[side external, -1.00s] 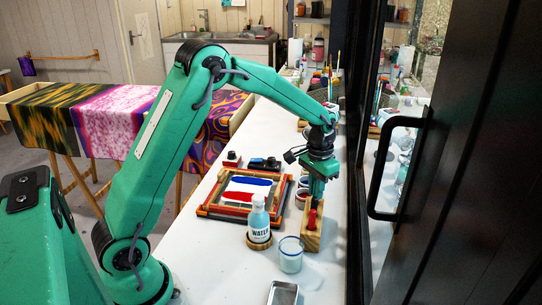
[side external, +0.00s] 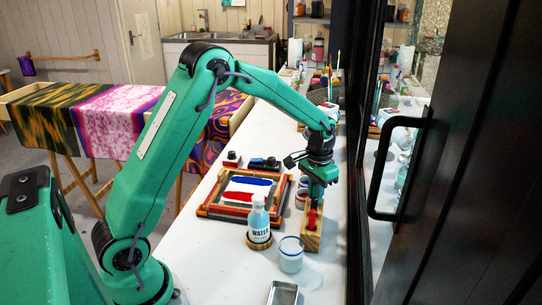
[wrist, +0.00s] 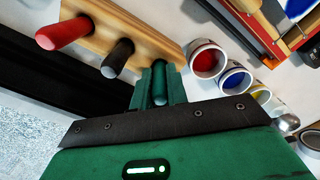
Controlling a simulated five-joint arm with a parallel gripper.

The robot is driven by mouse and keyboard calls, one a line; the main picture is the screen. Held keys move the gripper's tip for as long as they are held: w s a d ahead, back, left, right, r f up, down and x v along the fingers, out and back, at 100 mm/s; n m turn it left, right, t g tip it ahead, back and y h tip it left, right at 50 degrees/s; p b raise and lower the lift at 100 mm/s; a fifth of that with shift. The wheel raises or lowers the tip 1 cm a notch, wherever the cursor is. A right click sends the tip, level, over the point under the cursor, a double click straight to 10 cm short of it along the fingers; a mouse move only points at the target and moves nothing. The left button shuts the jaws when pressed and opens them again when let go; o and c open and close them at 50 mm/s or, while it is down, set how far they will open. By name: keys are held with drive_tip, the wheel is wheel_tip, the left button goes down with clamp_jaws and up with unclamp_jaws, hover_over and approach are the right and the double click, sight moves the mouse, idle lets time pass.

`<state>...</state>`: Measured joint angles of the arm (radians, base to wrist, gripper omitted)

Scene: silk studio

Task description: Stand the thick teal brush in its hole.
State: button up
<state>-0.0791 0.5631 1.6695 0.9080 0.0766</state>
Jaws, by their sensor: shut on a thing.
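The wooden brush block (side external: 313,241) stands near the bench's right edge, and a red brush handle (side external: 312,217) rises from it. In the wrist view the block (wrist: 140,42) holds the red handle (wrist: 62,33) and a dark handle (wrist: 117,58) standing in it. My gripper (side external: 316,196) is low over the block's far part. In the wrist view its fingers are shut around the upright teal brush (wrist: 161,84), in line with the other handles at the block's end. The brush's lower end and its hole are hidden.
Red (wrist: 207,62) and blue (wrist: 236,80) paint pots stand close beside my gripper. A printing frame (side external: 250,190) lies to the left. A water bottle (side external: 258,220), a glass jar (side external: 291,254) and a metal tin (side external: 283,293) stand nearer. A dark-framed window lies right.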

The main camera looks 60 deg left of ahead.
drive_tip(key=shift+f, duration=0.3)
idle(0.6)
drive_tip(key=o, duration=0.9)
drive_tip(key=shift+r, duration=0.1)
wheel_tip(320, 180, up, 7)
drive_tip(key=shift+f, duration=0.1)
drive_tip(key=shift+r, duration=0.45)
